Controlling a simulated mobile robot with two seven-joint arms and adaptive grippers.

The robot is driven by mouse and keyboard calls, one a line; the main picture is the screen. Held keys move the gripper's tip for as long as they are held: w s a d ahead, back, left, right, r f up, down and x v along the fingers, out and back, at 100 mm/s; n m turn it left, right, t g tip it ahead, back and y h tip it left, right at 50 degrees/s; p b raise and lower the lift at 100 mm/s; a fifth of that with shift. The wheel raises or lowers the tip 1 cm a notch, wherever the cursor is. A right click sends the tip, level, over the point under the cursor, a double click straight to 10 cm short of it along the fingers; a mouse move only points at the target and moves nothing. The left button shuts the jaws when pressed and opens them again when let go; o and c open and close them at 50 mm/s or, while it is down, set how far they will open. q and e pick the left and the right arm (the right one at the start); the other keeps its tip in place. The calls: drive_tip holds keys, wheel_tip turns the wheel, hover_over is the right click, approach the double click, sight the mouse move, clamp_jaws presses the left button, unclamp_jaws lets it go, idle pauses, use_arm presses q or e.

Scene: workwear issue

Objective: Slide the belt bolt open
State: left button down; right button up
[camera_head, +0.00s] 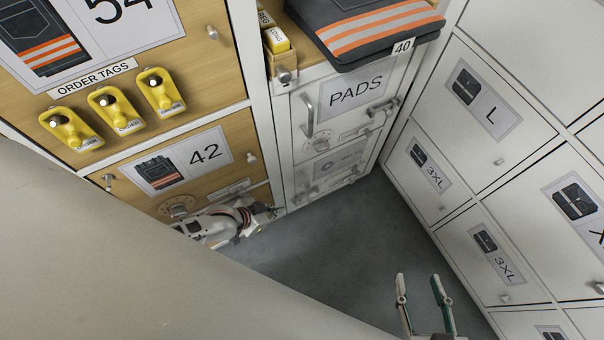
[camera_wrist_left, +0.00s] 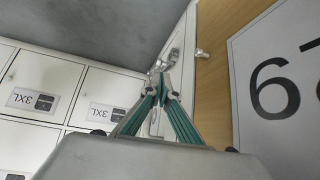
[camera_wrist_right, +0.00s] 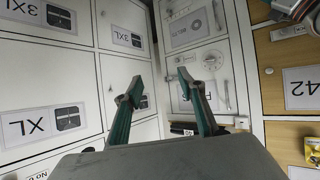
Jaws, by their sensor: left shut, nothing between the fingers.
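The belt door (camera_head: 331,165) is a small white door low in the cabinet, under the PADS door. Its bolt (camera_head: 352,174) is small at the door's right side; I cannot tell its position. The belt door (camera_wrist_right: 189,27) also shows upside down in the right wrist view. My left gripper (camera_head: 275,210) is shut and empty, low beside the cabinet's left post, left of the belt door. In the left wrist view its fingertips (camera_wrist_left: 164,72) meet in front of small metal fittings; contact is unclear. My right gripper (camera_head: 422,282) is open and empty above the floor, well apart from the door.
The PADS door (camera_head: 348,100) has a handle and its own bolt (camera_head: 383,108). The wooden 42 door (camera_head: 215,180) stands left of the white post. White lockers (camera_head: 480,150) line the right. The grey floor (camera_head: 350,240) between is clear.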

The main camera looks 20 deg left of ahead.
use_arm(q)
drive_tip(key=f, duration=0.1)
drive_tip(key=b, duration=0.5)
approach(308, 201)
wheel_tip(308, 201, down, 3)
drive_tip(key=s, duration=0.1)
drive_tip(key=w, duration=0.1)
drive_tip(key=w+d+f+b, duration=0.1)
drive_tip(key=w, duration=0.1)
drive_tip(key=w+f, duration=0.1)
drive_tip(key=shift+w+d+f+b, duration=0.2)
drive_tip(key=shift+w+d+b, duration=0.15)
drive_tip(key=shift+d+b, duration=0.05)
use_arm(e)
drive_tip(key=a+r+m+t+y, duration=0.1)
drive_tip(key=a+m, duration=0.3)
drive_tip(key=a, duration=0.2)
drive_tip(key=shift+a+y, duration=0.4)
drive_tip(key=shift+r, duration=0.15)
